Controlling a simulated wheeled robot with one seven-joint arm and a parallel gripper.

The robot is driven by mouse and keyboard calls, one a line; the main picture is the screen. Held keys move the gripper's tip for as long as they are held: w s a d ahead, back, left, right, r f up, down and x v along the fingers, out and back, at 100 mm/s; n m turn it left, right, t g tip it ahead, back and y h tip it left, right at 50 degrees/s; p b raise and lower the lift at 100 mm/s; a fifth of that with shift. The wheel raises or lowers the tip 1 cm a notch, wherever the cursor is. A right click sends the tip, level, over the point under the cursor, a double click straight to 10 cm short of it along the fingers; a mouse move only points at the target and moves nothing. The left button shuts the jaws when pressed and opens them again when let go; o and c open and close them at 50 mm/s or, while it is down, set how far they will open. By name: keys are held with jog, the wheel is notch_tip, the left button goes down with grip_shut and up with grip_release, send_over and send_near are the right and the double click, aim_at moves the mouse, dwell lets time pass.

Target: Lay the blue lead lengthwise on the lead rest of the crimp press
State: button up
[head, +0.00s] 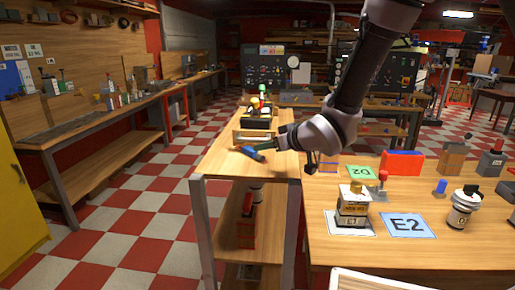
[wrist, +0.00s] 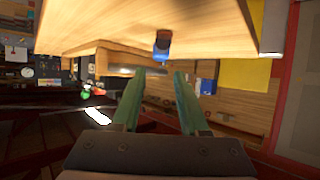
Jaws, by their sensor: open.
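The blue lead (head: 249,151) lies on the narrow wooden table (head: 222,158), with a darker end toward my gripper (head: 272,147). In the wrist view the blue lead (wrist: 162,46) rests on the wooden surface beyond the fingertips, roughly in line with the gap between them. My gripper (wrist: 157,76) is open and empty, its two green fingers apart and not around the lead. A machine (head: 259,112) with red, green and yellow knobs stands farther back on the same table. I cannot tell whether it is the crimp press, and no lead rest is clearly visible.
A low wooden block (head: 252,135) stands between the lead and the knobbed machine. The right-hand table holds a red box (head: 402,163), a green D2 card (head: 361,172), a blue E2 card (head: 408,225) and several devices. Checkered floor lies open to the left.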

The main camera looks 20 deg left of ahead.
jog(key=v, duration=0.5)
jog(key=shift+s+d+r, duration=0.2)
jog(key=shift+d, duration=0.1)
jog(key=shift+w+d+r, duration=0.15)
jog(key=shift+w+d, duration=0.1)
jog(key=shift+w, duration=0.05)
jog(key=w+d+r+m+t+h, duration=0.1)
jog(key=w+d+r+m+h, duration=0.2)
jog(key=d, duration=0.5)
jog(key=w+d+r+m+t+h, duration=0.15)
jog(key=d+r, duration=0.25)
jog(key=d, duration=0.4)
jog(key=w+d+r+m+h, duration=0.2)
jog(key=w+d+r+m, duration=0.15)
jog(key=d, duration=0.45)
jog(key=s+d+r+m+g+h, duration=0.1)
jog(key=s+d+r+m, duration=0.2)
jog(key=s+d, duration=0.5)
jog(key=s+d+r+m+g+h, duration=0.1)
jog(key=s+d+r+m, duration=0.3)
jog(key=s+d, duration=0.3)
jog(key=shift+s+d+m, duration=0.3)
jog(key=shift+s+d, duration=0.05)
jog(key=shift+d, duration=0.65)
jog(key=o, duration=0.4)
jog(key=shift+s+r, duration=0.1)
jog(key=shift+s, duration=0.4)
jog(key=shift+s+d, duration=0.1)
jog(key=shift+s, duration=0.05)
